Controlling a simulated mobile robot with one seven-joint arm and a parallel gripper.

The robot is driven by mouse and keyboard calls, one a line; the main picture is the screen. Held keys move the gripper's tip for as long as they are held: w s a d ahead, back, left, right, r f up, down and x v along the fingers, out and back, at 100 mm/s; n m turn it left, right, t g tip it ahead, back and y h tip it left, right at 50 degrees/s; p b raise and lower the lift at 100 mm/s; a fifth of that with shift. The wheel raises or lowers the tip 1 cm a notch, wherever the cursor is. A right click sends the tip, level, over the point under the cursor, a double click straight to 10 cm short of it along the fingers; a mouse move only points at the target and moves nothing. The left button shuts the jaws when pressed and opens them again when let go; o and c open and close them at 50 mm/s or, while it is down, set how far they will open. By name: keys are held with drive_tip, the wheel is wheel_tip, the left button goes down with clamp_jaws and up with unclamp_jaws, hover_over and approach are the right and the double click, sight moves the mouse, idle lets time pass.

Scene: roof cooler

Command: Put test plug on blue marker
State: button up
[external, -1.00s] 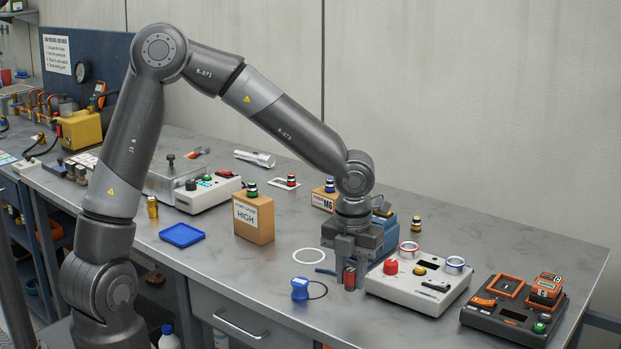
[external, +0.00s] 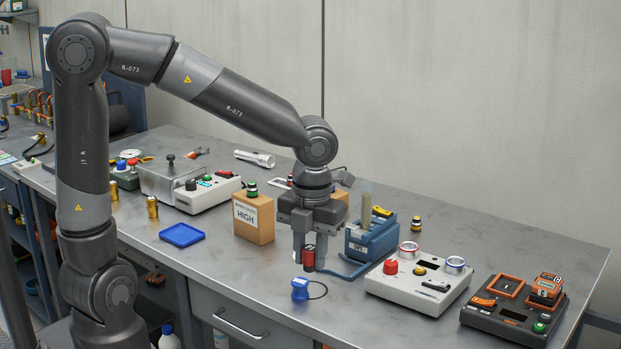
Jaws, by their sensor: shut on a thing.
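My gripper (external: 308,262) is shut on a small red and black plug (external: 308,259), which looks like the test plug. It holds the plug upright, near or just above the bench; the gap below cannot be told. The fingers hide part of the plug. A blue ring (external: 455,262), which may be the blue marker, lies on the right end of the white control box (external: 400,286), to the right of my gripper. A red ring (external: 408,247) is on the same box. A white ring seen earlier on the bench is now hidden around my gripper.
A blue device (external: 371,240) with a blue tube stands just right of my gripper. A blue knob with a black loop (external: 300,289) lies in front. A cardboard box marked HIGH (external: 254,220) stands left, then a blue tray (external: 182,235). A dark orange-trimmed unit (external: 514,309) is far right.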

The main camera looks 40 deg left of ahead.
drive_tip(key=a+r, duration=0.1)
drive_tip(key=a, duration=0.1)
hover_over(300, 281)
wheel_tip(300, 281, down, 7)
drive_tip(key=shift+r, duration=0.15)
drive_tip(key=shift+f, duration=2)
drive_tip(key=o, duration=1)
drive_tip(key=shift+f, duration=0.15)
